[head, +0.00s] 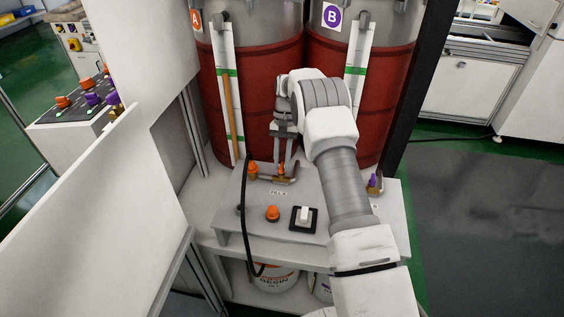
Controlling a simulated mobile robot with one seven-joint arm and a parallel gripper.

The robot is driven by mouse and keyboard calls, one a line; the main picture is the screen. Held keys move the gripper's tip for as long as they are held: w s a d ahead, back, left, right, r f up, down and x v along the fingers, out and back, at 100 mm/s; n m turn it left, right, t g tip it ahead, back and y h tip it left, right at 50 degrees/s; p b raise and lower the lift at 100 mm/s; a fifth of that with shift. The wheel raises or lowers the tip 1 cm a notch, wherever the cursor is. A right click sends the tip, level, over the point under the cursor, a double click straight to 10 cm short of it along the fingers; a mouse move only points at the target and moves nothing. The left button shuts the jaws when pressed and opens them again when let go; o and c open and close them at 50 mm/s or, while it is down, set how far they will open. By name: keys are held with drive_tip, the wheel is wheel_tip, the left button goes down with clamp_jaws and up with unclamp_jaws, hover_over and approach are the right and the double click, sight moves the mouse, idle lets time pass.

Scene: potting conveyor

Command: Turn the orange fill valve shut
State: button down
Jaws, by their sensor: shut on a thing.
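The fill valve of tank A sits on the grey panel at the foot of the tank, above a small "FILL A" label (278,193). Its orange and brass parts show at the left (253,170), and a brass pipe runs right from there. My gripper (283,166) comes down from above, with its fingers shut on the orange valve's handle, of which a little orange shows between them. The fingers and wrist hide part of the valve, so the handle's exact angle is hard to tell.
Red tanks marked A (256,95) and B (391,90) stand behind. An orange knob (272,213) and a white switch (304,217) are on the panel's front. A purple valve (375,183) is at the right. A black hose (243,215) hangs left. A white panel (95,225) stands at the left.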

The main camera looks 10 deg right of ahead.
idle(0.5)
drive_tip(key=c, duration=0.9)
unclamp_jaws()
drive_tip(key=shift+r, duration=0.1)
drive_tip(key=p+v, duration=0.2)
drive_tip(key=v, duration=1)
drive_tip(key=shift+p, duration=0.35)
drive_tip(key=shift+w, duration=0.1)
